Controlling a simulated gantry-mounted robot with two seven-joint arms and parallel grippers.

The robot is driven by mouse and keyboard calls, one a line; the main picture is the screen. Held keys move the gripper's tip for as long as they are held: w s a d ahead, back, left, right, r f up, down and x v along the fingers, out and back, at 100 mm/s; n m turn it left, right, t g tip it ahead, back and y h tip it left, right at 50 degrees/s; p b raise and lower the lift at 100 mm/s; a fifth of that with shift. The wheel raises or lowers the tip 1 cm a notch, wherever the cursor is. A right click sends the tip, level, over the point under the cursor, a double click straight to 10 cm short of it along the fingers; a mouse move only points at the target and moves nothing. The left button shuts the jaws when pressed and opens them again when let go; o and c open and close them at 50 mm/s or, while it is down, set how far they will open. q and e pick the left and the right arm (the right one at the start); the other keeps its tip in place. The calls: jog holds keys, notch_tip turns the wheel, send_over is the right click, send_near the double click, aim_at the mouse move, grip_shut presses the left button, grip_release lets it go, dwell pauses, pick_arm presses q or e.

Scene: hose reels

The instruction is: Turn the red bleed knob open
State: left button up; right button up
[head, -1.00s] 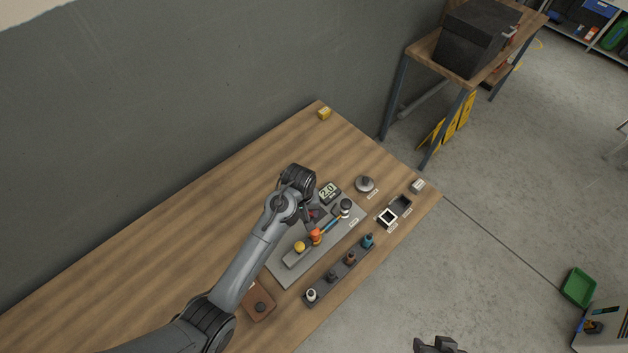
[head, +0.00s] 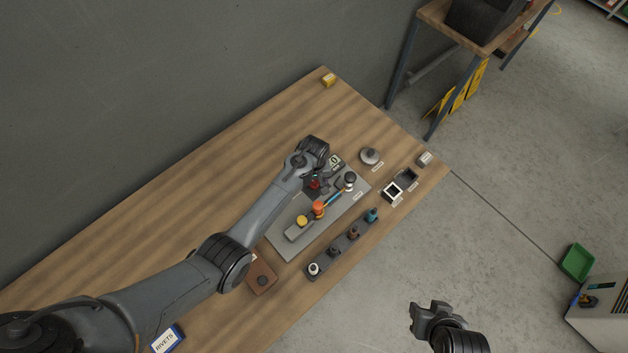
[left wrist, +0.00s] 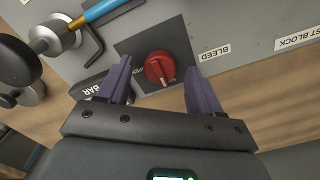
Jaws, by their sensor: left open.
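The red bleed knob (left wrist: 160,68) is round with a pale pointer line and sits on a dark square plate on the grey test block (left wrist: 245,25). A BLEED label (left wrist: 214,52) is beside it. In the head view the knob (head: 314,184) shows as a small red spot just below my left gripper's wrist. My left gripper (left wrist: 155,82) is open, with one purple finger on each side of the knob and no visible contact. In the head view its fingers are mostly hidden by the arm. My right gripper (head: 432,312) is over the floor at the lower right; its jaws are unclear.
The block also carries an orange knob (head: 318,207), a yellow knob (head: 302,221) and a blue rod (head: 334,197). A display (head: 336,161) stands behind. A dark rack (head: 343,248) holds several fittings in front. Open wood lies to the left.

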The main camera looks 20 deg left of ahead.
pick_arm(q)
jog(key=shift+f, duration=0.5)
jog(key=c, duration=1.1)
jog(key=shift+o, duration=0.2)
